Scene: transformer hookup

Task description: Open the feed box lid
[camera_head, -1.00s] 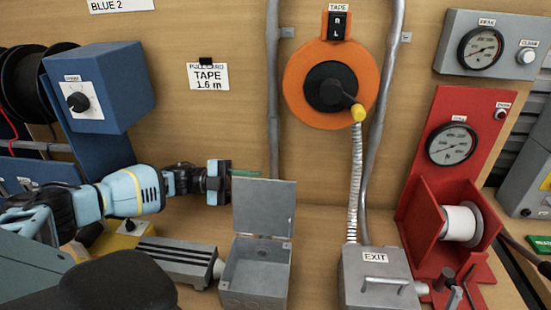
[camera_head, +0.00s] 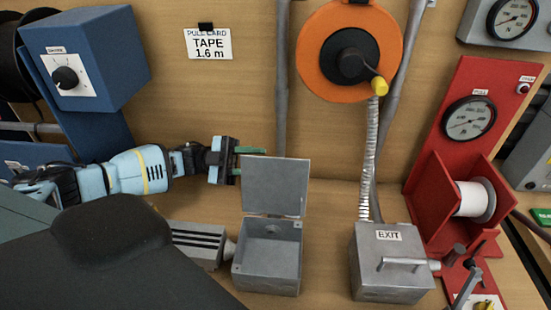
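The feed box (camera_head: 266,268) is a grey metal box in the lower middle of the head view. Its lid (camera_head: 275,187) stands upright, hinged at the back, so the box is open and its inside shows. My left gripper (camera_head: 247,161) is behind and left of the lid's upper left corner. Its two green fingers are apart, with nothing seen between them; the lower finger is partly hidden by the lid. I cannot tell whether the gripper touches the lid. My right gripper is not in view.
A closed grey EXIT box (camera_head: 390,263) with a handle stands to the right. An orange tape reel (camera_head: 315,50) with a flexible conduit hangs above. A red puller stand (camera_head: 470,85) is at right, a blue box (camera_head: 95,55) at upper left. Bench between the two boxes is clear.

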